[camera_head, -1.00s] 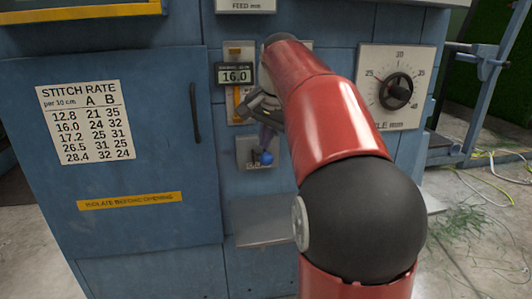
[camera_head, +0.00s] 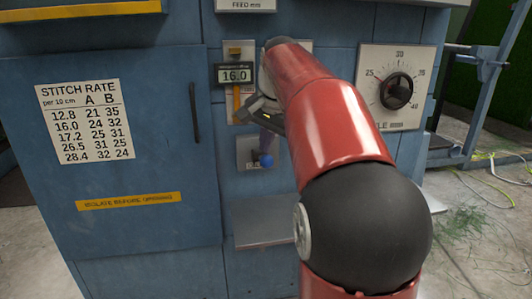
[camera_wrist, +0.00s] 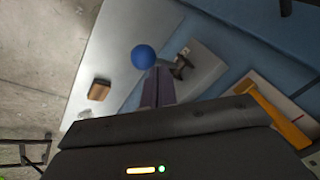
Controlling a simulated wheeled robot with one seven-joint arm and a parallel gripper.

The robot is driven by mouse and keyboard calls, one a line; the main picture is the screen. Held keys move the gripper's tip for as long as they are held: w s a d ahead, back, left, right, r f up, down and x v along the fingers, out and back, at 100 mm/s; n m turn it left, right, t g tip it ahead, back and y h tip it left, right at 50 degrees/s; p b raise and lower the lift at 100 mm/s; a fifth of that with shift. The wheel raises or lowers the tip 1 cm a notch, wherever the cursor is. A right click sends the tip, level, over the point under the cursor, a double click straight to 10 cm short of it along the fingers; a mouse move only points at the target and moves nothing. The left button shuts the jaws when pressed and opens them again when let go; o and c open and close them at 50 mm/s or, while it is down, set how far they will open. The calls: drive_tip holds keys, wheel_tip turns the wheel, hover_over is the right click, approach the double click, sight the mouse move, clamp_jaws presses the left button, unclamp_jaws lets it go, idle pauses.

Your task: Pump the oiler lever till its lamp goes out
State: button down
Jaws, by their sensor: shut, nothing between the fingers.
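The oiler lever's blue ball knob (camera_head: 266,160) sits in front of a small grey plate (camera_head: 246,152) on the blue cabinet. In the wrist view the blue ball (camera_wrist: 144,57) shows just beyond my fingertips, with the plate (camera_wrist: 203,70) beside it. My gripper (camera_head: 266,147) is shut and empty, its fingers pointing down just above the ball. The fingers (camera_wrist: 156,76) overlap the ball's edge in the wrist view; I cannot tell whether they touch it. I cannot make out the oiler's lamp in either view.
A counter reading 16.0 (camera_head: 236,75) is above the plate, and a grey shelf (camera_head: 262,222) juts out below. A dial (camera_head: 396,92) is to the right of my arm. A stitch rate chart (camera_head: 85,122) is on the door at left, beside a dark handle (camera_head: 195,112).

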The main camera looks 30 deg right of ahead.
sight(268, 163)
drive_tip(key=shift+s+a+f+b, duration=0.1)
drive_tip(key=shift+s+f+b, duration=0.3)
drive_tip(key=shift+f+b, duration=0.4)
drive_tip(key=shift+s+a+f+b, duration=0.15)
drive_tip(key=shift+s+f+b, duration=0.2)
drive_tip(key=shift+f+b, duration=0.5)
drive_tip(key=shift+s+a+f+b, duration=0.1)
drive_tip(key=shift+s+f+b, duration=0.4)
drive_tip(key=shift+f, duration=0.45)
idle(2.1)
drive_tip(key=shift+w+r, duration=0.1)
drive_tip(key=shift+w, duration=0.05)
idle(0.4)
drive_tip(key=shift+w+d+r+p, duration=0.15)
drive_tip(key=shift+w+r+p, duration=0.35)
drive_tip(key=shift+r+p, duration=0.75)
drive_tip(key=shift+w+d+r+p, duration=0.15)
drive_tip(key=shift+w+r+p, duration=0.35)
drive_tip(key=shift+r+p, duration=0.8)
drive_tip(key=shift+w+d+r+p, duration=0.15)
drive_tip(key=shift+w+r+p, duration=0.5)
drive_tip(key=shift+p, duration=1.05)
drive_tip(key=shift+s+r, duration=0.1)
drive_tip(key=shift+s, duration=0.05)
